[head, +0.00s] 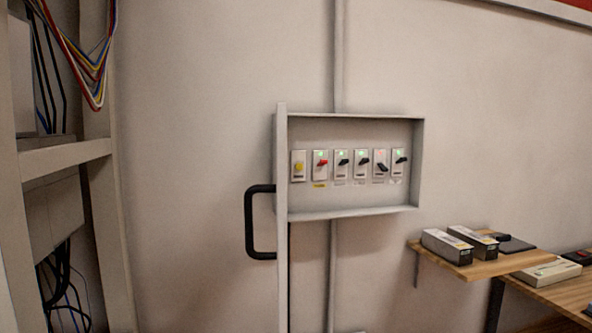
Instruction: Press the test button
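An open, shallow grey wall box (350,214) holds a row of several small switch modules. The leftmost module carries a round yellow button (298,167), which looks like the test button, though its lettering is too small to read. To its right is a module with a red lever (321,162) and a yellow label below. The other modules have black levers. The lever on the fifth module (381,167) points down to the right, unlike its neighbours. The box's door (281,230) stands open, seen nearly edge-on, with a black handle (249,222). Neither gripper is in view.
A rack (105,210) with hanging cables stands at the left. A wooden shelf (480,268) with grey boxes (446,247) is at the lower right, beside a wooden table (570,293). The open door sticks out at the box's left side. The space before the switches looks clear.

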